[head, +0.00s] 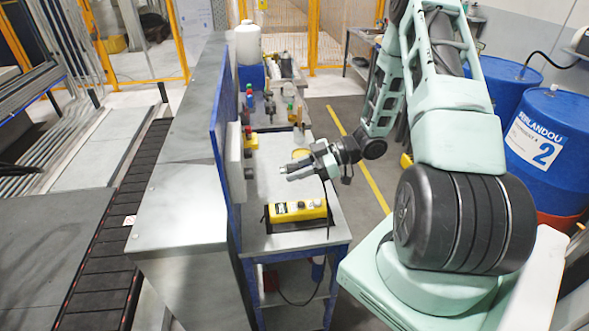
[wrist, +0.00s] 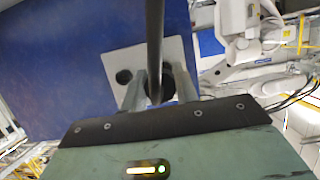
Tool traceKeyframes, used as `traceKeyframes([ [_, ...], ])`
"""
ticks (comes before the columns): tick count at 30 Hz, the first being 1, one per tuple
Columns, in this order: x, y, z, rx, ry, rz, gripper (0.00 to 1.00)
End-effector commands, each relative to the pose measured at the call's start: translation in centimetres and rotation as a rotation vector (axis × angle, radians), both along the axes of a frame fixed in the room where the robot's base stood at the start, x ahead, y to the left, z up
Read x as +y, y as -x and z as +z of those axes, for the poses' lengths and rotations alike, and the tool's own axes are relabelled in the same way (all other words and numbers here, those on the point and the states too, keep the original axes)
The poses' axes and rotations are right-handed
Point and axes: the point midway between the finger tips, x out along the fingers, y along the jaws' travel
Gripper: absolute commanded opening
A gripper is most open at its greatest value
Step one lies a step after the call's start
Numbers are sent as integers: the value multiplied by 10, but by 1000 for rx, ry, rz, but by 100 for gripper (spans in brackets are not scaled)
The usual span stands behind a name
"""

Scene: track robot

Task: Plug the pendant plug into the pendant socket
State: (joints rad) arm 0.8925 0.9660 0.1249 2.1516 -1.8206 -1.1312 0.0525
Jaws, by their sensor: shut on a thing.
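My gripper (head: 287,172) is shut on the pendant plug (wrist: 167,88), a dark round shape between the fingers in the wrist view. The fingers largely hide the plug in the head view. A black cable (head: 327,205) hangs from the gripper towards the yellow pendant (head: 297,211), which lies on the bench. The gripper points left at a pale plate on the blue panel, with a clear gap. A dark round fitting (head: 249,173) on that panel looks like the pendant socket. In the wrist view the plate shows a dark round opening (wrist: 124,76) left of the fingers; the cable crosses in front.
The blue panel (wrist: 60,60) stands along the bench's left edge. A white container (head: 248,45) stands at the far end. Blue drums (head: 548,145) stand at right, beyond my arm.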

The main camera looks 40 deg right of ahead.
Motion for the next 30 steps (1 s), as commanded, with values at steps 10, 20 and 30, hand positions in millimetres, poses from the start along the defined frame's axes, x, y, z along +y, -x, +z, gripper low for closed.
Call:
traceKeyframes([
  [10, 24, -16, 0, -1, -2, 2, 7],
  [20, 44, -30, 0, -1, 0, 1, 7],
  [30, 48, -32, 0, -1, -1, 0, 7],
])
